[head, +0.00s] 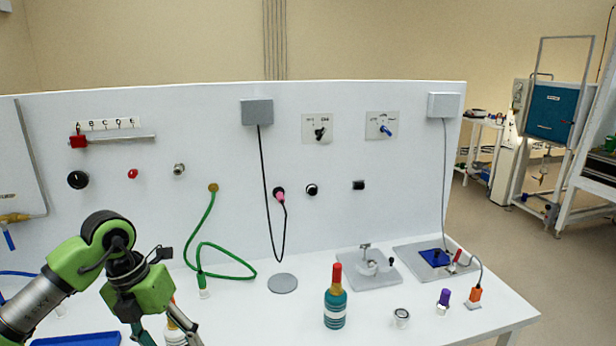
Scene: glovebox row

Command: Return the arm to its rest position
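My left arm comes in at the lower left, bent at a green and black elbow. Its green gripper (163,333) points down over the front left of the white bench. The two fingers are spread apart, and their tips are cut off by the bottom edge. I see nothing clearly held. My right arm and gripper are not in view.
A teal bottle with a red top (335,308) stands on the bench (265,325). A small metal cup (401,317) and a purple-capped vial (444,297) stand right of it. A blue tray (80,340) lies at front left. A green hose (228,262) hangs from the panel (220,135).

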